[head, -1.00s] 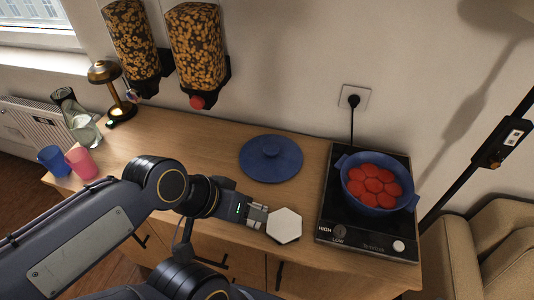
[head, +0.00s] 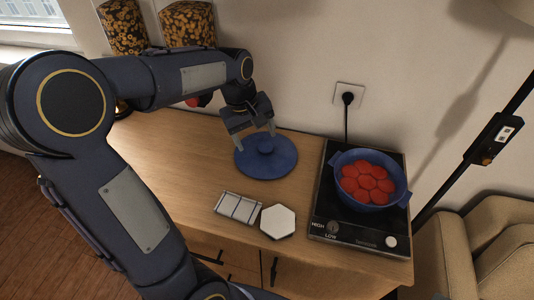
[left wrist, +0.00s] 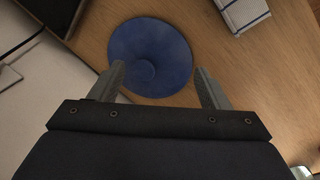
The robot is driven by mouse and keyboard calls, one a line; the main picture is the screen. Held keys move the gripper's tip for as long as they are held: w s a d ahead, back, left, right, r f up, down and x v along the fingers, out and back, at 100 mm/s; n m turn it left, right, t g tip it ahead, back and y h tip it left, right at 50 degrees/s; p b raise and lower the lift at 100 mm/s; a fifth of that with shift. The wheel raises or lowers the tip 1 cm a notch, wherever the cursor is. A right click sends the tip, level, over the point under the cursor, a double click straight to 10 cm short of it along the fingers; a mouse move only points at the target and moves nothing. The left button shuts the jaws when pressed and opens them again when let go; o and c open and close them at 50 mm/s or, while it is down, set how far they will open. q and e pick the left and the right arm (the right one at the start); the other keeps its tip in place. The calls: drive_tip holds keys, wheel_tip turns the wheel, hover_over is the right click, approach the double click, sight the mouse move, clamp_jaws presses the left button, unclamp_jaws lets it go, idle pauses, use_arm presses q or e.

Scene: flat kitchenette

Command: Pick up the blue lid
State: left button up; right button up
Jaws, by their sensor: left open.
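The blue lid (head: 268,163) lies flat on the wooden counter, a round disc with a small knob at its centre. It also shows in the left wrist view (left wrist: 160,45), beyond my fingers. My left gripper (head: 253,138) is open and empty above the lid's far-left part. In the left wrist view the left gripper's two fingers (left wrist: 163,85) are spread, with the knob between them and nearer the left finger. I cannot tell whether the fingers touch the lid. My right gripper is not in view.
A striped white cloth-like block (head: 239,207) and a white hexagonal piece (head: 278,222) lie in front of the lid. To the right, a blue pot (head: 374,202) with red pieces stands on a black hot plate (head: 360,232). Food dispensers (head: 187,22) hang on the wall behind.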

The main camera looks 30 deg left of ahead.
sight(266, 146)
use_arm(q)
drive_tip(key=w+f+n+y, duration=0.1)
drive_tip(key=w, duration=0.2)
drive_tip(key=w+a+f+n+g+y, duration=0.1)
drive_tip(key=w+f, duration=0.1)
drive_tip(key=w, duration=0.1)
drive_tip(key=w+f+n, duration=0.1)
drive_tip(key=w+f, duration=0.1)
drive_tip(key=w, duration=0.1)
drive_tip(key=shift+a+f+n+g+y, duration=0.2)
drive_tip(key=shift+a+n+g+y, duration=0.1)
drive_tip(key=shift+y, duration=0.1)
drive_tip(key=f, duration=0.2)
drive_tip(key=f+p, duration=0.1)
drive_tip(key=f, duration=0.4)
drive_tip(key=shift+w+a+f, duration=0.25)
drive_tip(key=shift+f, duration=0.15)
drive_tip(key=c, duration=1.3)
